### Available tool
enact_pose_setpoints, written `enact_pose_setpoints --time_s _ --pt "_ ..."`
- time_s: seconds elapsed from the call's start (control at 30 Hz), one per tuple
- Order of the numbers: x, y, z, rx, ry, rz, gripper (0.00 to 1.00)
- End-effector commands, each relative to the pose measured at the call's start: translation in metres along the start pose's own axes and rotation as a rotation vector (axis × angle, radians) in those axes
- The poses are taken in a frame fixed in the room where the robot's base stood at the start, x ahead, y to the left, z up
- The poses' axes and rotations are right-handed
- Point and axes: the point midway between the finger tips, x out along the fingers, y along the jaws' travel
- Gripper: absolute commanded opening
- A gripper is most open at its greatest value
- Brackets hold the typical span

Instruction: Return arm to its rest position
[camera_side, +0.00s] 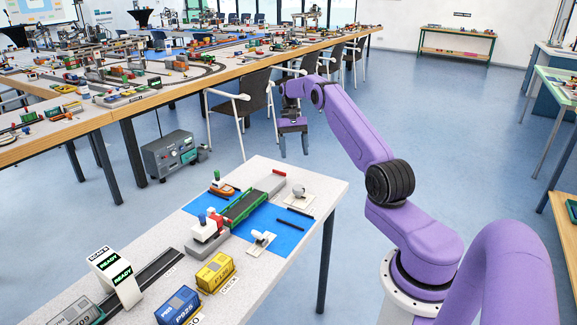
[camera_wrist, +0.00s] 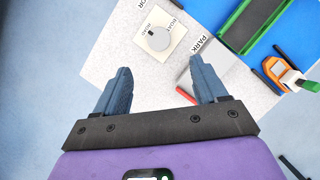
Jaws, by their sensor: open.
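My gripper (camera_side: 292,142) hangs at the end of my purple arm, pointing down, above and beyond the far end of the white work table (camera_side: 330,183). It also shows in the wrist view (camera_wrist: 163,90), with its two blue-grey fingers apart and nothing between them. It touches nothing that I can see. In the wrist view the table's corner lies below and ahead of the fingers.
The table holds a green bridge (camera_side: 245,206), a red-and-white crane (camera_side: 207,228), a yellow container (camera_side: 214,272), a blue container (camera_side: 178,307), an orange boat (camera_side: 222,187) and a grey round piece (camera_side: 298,191). A black chair (camera_side: 245,100) stands behind my gripper. Open floor lies beyond the table.

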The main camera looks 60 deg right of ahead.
Motion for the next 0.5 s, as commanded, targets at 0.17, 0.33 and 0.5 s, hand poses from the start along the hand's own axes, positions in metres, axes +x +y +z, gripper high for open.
enact_pose_setpoints --time_s 0.17,0.33,0.5 --pt "-0.013 -0.048 0.022 -0.112 0.027 0.041 0.72" --pt "-0.023 -0.117 0.071 -0.298 0.071 0.104 0.72" --pt "-0.025 -0.172 0.135 -0.489 0.114 0.16 0.72"
